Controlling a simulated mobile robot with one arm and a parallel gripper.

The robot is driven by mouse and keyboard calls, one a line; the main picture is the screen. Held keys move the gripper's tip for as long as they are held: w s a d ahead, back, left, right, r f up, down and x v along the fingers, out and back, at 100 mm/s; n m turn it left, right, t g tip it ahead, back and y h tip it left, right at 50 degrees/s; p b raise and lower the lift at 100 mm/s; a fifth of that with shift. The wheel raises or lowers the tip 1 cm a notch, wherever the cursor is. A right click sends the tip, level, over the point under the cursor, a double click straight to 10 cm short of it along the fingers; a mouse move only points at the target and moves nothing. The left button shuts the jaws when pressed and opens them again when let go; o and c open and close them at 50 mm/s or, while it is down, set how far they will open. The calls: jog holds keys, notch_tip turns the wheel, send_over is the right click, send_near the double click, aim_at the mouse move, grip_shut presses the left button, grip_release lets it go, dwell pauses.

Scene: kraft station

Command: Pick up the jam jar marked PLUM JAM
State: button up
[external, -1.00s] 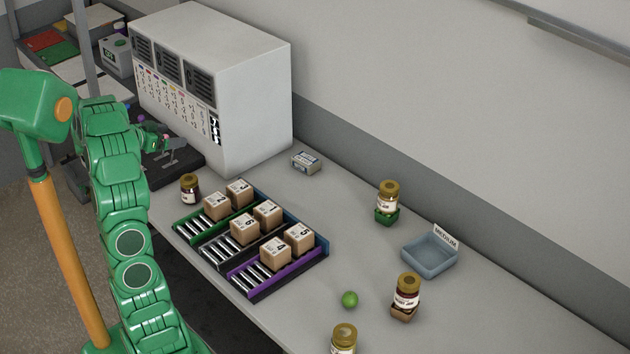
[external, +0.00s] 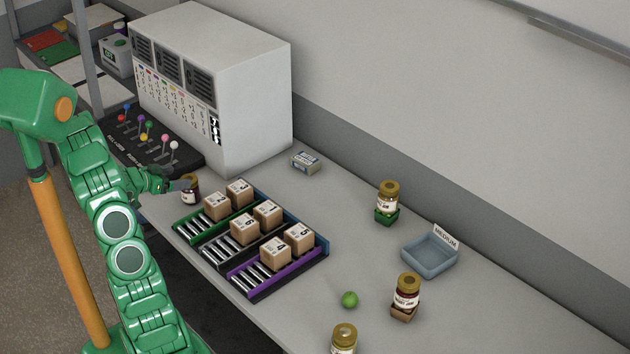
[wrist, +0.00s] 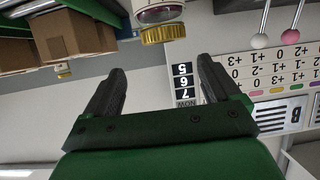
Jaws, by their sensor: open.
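A dark jam jar with a gold lid (external: 190,190) stands on the counter left of the box racks; its label is too small to read. In the wrist view this jar (wrist: 163,22) is at the top middle, beyond the fingertips, partly cut off by the frame. My gripper (external: 181,185) is right beside it on its left in the external view. In the wrist view my gripper (wrist: 161,68) has its fingers spread with nothing between them. Other gold-lidded jars stand at the back (external: 388,197), right (external: 406,293) and front (external: 343,340); I cannot read PLUM JAM on any.
Racks with several numbered cartons (external: 245,230) lie just right of the near jar. A lever panel (external: 140,140) and a tall grey cabinet (external: 250,110) stand behind it. A green ball (external: 349,299), blue tray (external: 430,258) and small box (external: 306,163) are farther right.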

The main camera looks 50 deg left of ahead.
aim_at(194, 181)
notch_tip(194, 181, down, 3)
jog(key=shift+f, duration=0.2)
jog(key=shift+x, duration=1.3)
jog(key=shift+a+x, duration=0.25)
jog(key=shift+x, duration=1.05)
jog(key=shift+a+x, duration=0.25)
jog(key=shift+x, duration=1.05)
jog(key=shift+r, duration=0.15)
jog(key=c, duration=1.3)
jog(key=shift+c, duration=0.2)
